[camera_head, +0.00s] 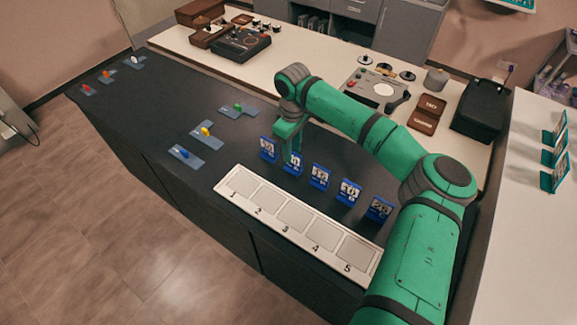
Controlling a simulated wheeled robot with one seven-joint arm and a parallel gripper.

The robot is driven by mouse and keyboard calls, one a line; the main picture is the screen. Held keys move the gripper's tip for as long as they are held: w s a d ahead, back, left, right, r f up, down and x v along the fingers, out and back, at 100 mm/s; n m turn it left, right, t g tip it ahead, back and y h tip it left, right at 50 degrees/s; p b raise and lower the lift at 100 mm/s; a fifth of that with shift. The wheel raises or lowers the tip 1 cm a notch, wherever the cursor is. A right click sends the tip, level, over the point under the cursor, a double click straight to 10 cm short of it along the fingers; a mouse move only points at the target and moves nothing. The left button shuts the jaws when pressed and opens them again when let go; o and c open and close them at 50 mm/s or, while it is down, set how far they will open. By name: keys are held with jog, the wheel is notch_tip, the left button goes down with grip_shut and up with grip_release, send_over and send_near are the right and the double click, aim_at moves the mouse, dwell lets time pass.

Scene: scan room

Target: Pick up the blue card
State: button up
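Several blue cards with white number faces stand upright in a row on the dark table (160,120). From left to right I see a first card (267,150), a second card (294,168), a third card (320,178), a fourth card (348,193) and a fifth card (378,209). The numbers are too small to read surely. My green gripper (290,150) points down at the second card and overlaps its upper part. Its fingers hide some of that card. I cannot tell whether they touch it or are closed.
A white strip (232,194) with numbered slots 1 to 5 lies in front of the cards. Blue plates with coloured pieces, such as a yellow one (206,130), lie to the left. A white counter (300,70) with devices and brown boxes stands behind. Teal cards (553,155) stand at right.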

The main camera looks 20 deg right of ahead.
aim_at(293, 169)
jog(key=shift+w+d+f, duration=0.1)
jog(key=shift+d+f, duration=0.1)
jog(key=shift+f, duration=1.65)
jog(key=shift+w+d+f, duration=0.1)
jog(key=shift+d+f, duration=0.05)
jog(key=shift+f, duration=1.7)
grip_shut()
